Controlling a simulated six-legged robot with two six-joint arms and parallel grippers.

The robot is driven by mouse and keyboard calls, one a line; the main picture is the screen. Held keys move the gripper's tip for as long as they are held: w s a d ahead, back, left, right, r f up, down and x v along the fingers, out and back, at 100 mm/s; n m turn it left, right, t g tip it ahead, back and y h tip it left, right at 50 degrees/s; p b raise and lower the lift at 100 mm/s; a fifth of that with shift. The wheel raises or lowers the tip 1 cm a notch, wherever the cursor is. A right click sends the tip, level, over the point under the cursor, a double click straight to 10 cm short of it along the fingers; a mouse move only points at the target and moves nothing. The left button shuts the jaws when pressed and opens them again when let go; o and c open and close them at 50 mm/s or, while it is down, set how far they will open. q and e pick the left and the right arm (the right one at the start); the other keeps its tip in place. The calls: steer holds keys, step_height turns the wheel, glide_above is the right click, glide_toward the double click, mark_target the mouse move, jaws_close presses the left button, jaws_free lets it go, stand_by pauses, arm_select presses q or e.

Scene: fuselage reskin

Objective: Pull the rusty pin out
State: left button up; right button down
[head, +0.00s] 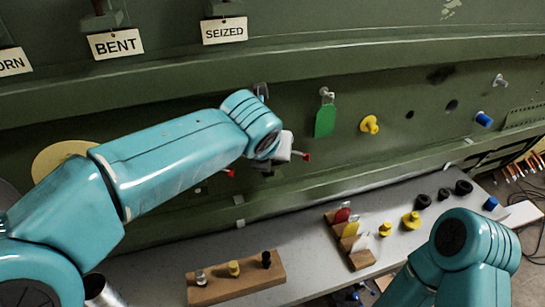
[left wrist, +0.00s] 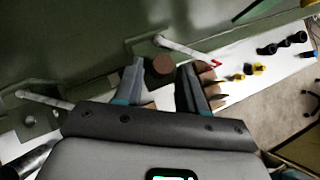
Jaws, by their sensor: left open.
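The round, rusty brown pin head (left wrist: 162,65) shows in the left wrist view, on the green panel. My left gripper (left wrist: 163,82) is open, with one grey finger on each side of the pin head in that view. I cannot tell whether the fingers touch it. In the head view my left arm reaches in front of the panel and hides the pin and most of the gripper. My right arm shows at the lower right of the head view, but its gripper is out of view.
White levers (left wrist: 185,50) with red tips flank the gripper. A green tag (head: 325,121), yellow knob (head: 370,124) and blue pin (head: 484,119) are on the panel. The bench below bears a wooden block (head: 240,287), a tag rack (head: 361,259) and black rings (head: 463,187).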

arm_select(q)
jaws_close()
steer(key=shift+r, duration=0.1)
steer(key=shift+r, duration=0.1)
steer(key=shift+r, duration=0.7)
steer(key=shift+r, duration=0.55)
steer(key=shift+r, duration=0.15)
steer(key=shift+r, duration=1.15)
steer(key=shift+r, duration=0.7)
